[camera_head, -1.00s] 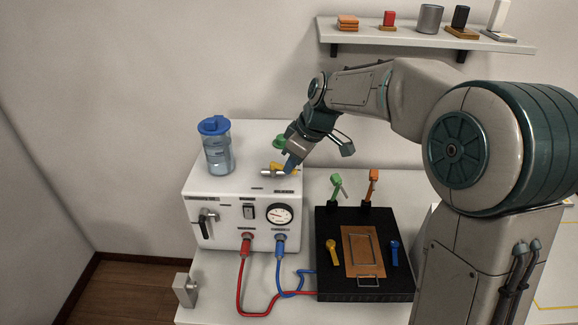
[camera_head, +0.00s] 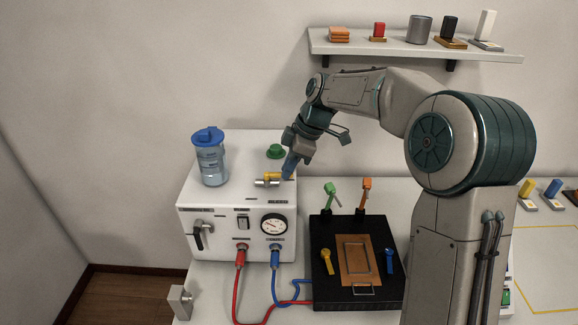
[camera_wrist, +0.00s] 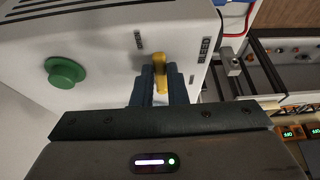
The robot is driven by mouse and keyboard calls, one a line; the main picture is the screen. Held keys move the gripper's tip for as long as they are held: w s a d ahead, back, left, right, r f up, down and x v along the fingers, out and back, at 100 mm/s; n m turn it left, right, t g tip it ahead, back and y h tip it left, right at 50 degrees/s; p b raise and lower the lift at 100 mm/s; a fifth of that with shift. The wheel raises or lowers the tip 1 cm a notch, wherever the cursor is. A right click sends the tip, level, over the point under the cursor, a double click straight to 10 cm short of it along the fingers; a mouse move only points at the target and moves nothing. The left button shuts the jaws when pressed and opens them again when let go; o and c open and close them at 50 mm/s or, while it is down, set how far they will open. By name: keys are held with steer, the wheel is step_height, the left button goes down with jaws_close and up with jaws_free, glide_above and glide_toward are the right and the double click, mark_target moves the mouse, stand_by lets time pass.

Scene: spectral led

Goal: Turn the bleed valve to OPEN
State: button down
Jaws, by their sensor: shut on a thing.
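The bleed valve's yellow handle (camera_head: 271,176) sits on top of the white machine (camera_head: 190,222), above a short metal fitting (camera_head: 266,183). In the wrist view the yellow handle (camera_wrist: 160,70) stands between the two blue fingers. My gripper (camera_head: 289,172) reaches down to the handle from the right and is shut on it. The wrist view also shows my gripper (camera_wrist: 161,78) at the handle.
A green knob (camera_head: 275,151) and a blue-capped water bottle (camera_head: 210,157) stand on the machine's top. Red and blue hoses plug into its front. A black box (camera_head: 330,290) with upright green and orange levers stands at right. A shelf (camera_head: 400,47) hangs above.

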steer(key=c, duration=1.4)
jaws_free()
steer(key=shift+c, duration=0.2)
steer(key=shift+r, duration=0.1)
steer(key=v, duration=1.3)
steer(key=shift+d+r+b, duration=0.2)
steer(key=shift+r+b, duration=0.1)
steer(key=shift+b, duration=0.05)
